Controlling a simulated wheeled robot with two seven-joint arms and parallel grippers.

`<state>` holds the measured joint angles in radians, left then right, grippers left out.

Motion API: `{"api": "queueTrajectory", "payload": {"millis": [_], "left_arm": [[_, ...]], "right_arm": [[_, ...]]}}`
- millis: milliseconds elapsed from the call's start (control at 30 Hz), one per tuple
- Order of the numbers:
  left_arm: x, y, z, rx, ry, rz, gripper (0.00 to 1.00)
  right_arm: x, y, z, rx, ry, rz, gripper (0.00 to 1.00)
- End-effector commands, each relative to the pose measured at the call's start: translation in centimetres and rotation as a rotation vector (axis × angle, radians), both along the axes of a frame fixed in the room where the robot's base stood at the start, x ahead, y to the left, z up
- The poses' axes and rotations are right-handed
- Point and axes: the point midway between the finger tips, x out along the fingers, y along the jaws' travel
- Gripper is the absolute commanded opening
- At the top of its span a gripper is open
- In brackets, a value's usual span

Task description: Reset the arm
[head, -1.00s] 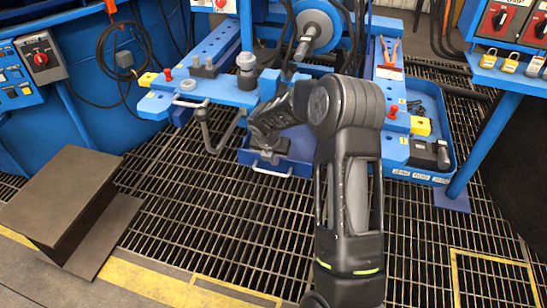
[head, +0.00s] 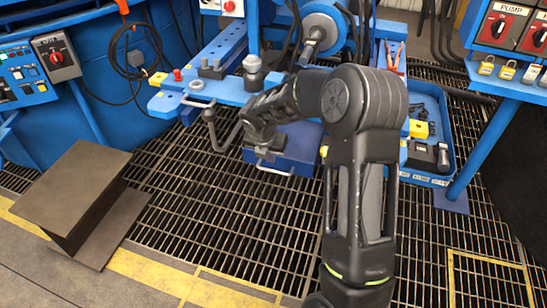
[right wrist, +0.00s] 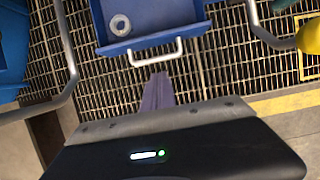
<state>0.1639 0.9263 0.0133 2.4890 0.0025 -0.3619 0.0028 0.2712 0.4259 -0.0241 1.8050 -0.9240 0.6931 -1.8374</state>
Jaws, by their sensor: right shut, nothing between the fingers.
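My right arm reaches forward in the head view, with its bent elbow at the middle right. Its black gripper (head: 264,152) is over the blue drawer (head: 300,145) at the front of the blue bench. In the right wrist view, the slim fingers (right wrist: 157,92) are together with nothing between them. Their tips show just below the white handle of the blue drawer (right wrist: 180,14); I cannot tell whether they touch it. A grey ring (right wrist: 120,26) lies in the drawer. My left gripper is not in view.
A blue bench (head: 235,92) with metal fittings stands ahead. A blue tray (head: 428,178) with tools is to its right. A control stand (head: 500,75) with padlocks is at far right. A brown steel block (head: 75,190) stands at left. The grating floor (head: 225,220) is open in front.

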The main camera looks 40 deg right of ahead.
Motion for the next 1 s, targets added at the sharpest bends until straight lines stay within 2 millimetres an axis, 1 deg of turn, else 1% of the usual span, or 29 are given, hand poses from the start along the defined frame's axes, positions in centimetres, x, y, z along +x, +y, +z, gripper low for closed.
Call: {"api": "queueTrajectory", "payload": {"millis": [33,167,767,867,933,1000], "left_arm": [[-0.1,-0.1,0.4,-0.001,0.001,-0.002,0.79],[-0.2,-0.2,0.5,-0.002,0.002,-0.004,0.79],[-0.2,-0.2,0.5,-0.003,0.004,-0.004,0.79],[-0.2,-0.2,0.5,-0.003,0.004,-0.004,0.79],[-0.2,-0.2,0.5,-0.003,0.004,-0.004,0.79],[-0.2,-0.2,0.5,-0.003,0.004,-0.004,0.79]], "right_arm": [[-0.2,0.2,0.7,0.0,0.0,0.0,0.0],[-0.4,0.4,1.3,0.0,0.002,0.001,0.0],[-0.4,0.5,1.3,0.002,0.0,-0.005,0.0],[-0.2,0.6,1.3,0.013,-0.019,-0.047,0.0],[0.3,0.8,1.3,0.041,-0.063,-0.109,0.0],[1.1,1.8,1.2,0.108,-0.132,-0.216,0.0]]}}
